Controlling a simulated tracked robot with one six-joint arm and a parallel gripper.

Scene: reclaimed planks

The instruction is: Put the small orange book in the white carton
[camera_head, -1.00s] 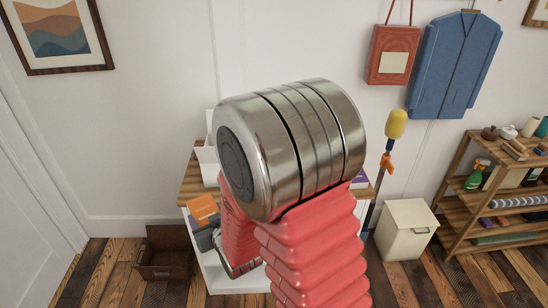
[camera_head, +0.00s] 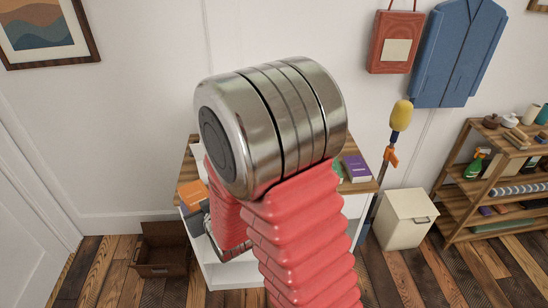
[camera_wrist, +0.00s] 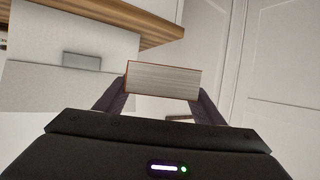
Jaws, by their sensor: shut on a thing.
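The small orange book (camera_head: 191,193) is in my gripper, left of the shelf unit in the head view. In the wrist view the book (camera_wrist: 163,80) sits between the two dark fingers of my gripper (camera_wrist: 160,98), its pale page edge facing the camera. My gripper is shut on it. In the head view my gripper (camera_head: 196,218) is partly hidden by the book and my arm. A white piece (camera_head: 196,149) shows at the left of the unit's top, mostly behind my arm; I cannot tell whether it is the white carton.
The white unit (camera_head: 225,275) has a wooden top (camera_head: 360,187) bearing a purple book (camera_head: 356,168). A brown open box (camera_head: 163,252) stands on the floor at left. A cream cabinet (camera_head: 403,222) and a wooden rack (camera_head: 470,180) stand at right.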

